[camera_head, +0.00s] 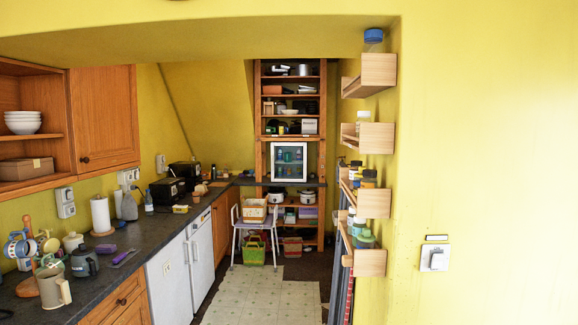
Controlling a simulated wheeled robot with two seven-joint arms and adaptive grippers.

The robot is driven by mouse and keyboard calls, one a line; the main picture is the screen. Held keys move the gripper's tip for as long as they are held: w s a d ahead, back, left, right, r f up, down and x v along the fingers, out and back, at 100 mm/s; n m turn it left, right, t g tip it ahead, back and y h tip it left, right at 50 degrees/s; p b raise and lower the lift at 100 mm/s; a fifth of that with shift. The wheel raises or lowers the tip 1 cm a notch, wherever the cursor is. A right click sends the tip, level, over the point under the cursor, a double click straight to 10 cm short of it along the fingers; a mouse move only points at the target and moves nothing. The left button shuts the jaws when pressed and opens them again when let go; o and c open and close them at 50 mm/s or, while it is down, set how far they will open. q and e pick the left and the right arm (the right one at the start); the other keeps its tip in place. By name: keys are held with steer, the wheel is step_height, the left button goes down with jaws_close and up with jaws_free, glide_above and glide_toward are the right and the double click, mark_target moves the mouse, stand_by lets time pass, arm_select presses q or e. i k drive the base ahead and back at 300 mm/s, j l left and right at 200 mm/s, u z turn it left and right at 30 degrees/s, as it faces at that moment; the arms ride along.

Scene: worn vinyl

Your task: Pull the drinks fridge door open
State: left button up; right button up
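The drinks fridge (289,162) is a small white cabinet with a glass front. It stands at the far end of the room, on the dark counter in front of the wooden shelf unit. Its door looks shut, and bottles or cans show dimly behind the glass. The handle is too small to make out. Neither of my grippers is in the view.
A white chair (256,222) with a box on it stands below and left of the fridge, with a green crate (254,250) under it. The long counter (150,235) runs along the left. Small wall shelves (372,199) jut out on the right. The tiled floor (265,300) between is clear.

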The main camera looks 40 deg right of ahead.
mark_target(272, 144)
steer(key=i+z, duration=0.3)
steer(key=i, duration=0.5)
steer(key=i+l+z, duration=0.15)
steer(key=i+z, duration=0.2)
steer(key=i, duration=0.3)
steer(key=i+z, duration=0.3)
steer(key=i, duration=0.4)
steer(key=i+j+z, duration=0.2)
steer(key=i+z, duration=0.15)
steer(key=i, duration=0.3)
steer(key=i+j, duration=0.1)
steer(key=i, duration=3.9)
steer(key=l+z, duration=0.05)
steer(key=l, duration=0.1)
